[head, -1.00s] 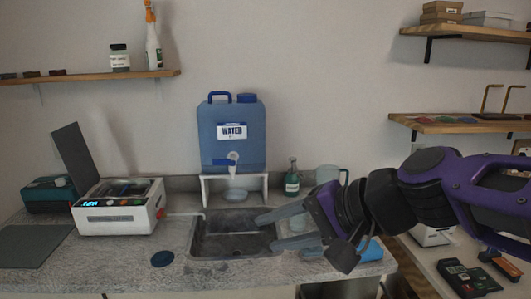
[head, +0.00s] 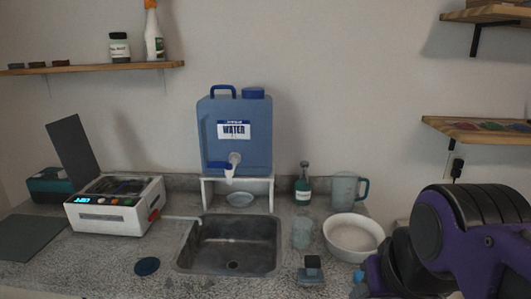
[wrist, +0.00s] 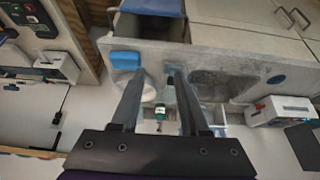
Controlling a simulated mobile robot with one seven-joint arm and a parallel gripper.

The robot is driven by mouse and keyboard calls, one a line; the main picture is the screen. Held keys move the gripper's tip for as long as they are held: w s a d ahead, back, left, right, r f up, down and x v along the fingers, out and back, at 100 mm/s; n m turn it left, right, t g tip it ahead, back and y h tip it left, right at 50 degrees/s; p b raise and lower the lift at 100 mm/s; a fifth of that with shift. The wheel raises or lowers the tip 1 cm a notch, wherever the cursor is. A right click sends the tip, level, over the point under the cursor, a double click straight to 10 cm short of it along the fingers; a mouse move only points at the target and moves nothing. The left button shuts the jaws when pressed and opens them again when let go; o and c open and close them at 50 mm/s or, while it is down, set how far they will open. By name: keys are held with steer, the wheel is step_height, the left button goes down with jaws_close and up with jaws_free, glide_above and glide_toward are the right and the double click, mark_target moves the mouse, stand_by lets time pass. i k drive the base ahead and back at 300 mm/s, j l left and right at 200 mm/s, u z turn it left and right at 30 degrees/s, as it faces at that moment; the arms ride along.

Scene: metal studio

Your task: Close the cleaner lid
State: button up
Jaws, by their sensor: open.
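The cleaner (head: 117,205) is a white box with a lit blue display and a red knob, at the left of the counter in the head view. Its dark grey lid (head: 73,150) stands open, tilted up at the back left. In the wrist view the cleaner (wrist: 283,110) is at the right edge, with the dark lid (wrist: 303,146) beside it. My gripper (wrist: 156,72) is open and empty, its two fingers apart over the sink end of the counter, well away from the cleaner. In the head view only my arm shows at the lower right; the fingers are hidden.
A sink (head: 232,245) lies right of the cleaner, below a blue water jug (head: 234,135) on a white stand. A white bowl (head: 353,238), jug (head: 345,189), green bottle (head: 303,186) and glass (head: 302,232) stand to the right. A dark round disc (head: 147,266) lies in front.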

mark_target(68, 135)
steer(key=j+u, duration=0.15)
steer(key=j, duration=0.95)
steer(key=i+j+u, duration=0.15)
steer(key=j, duration=0.95)
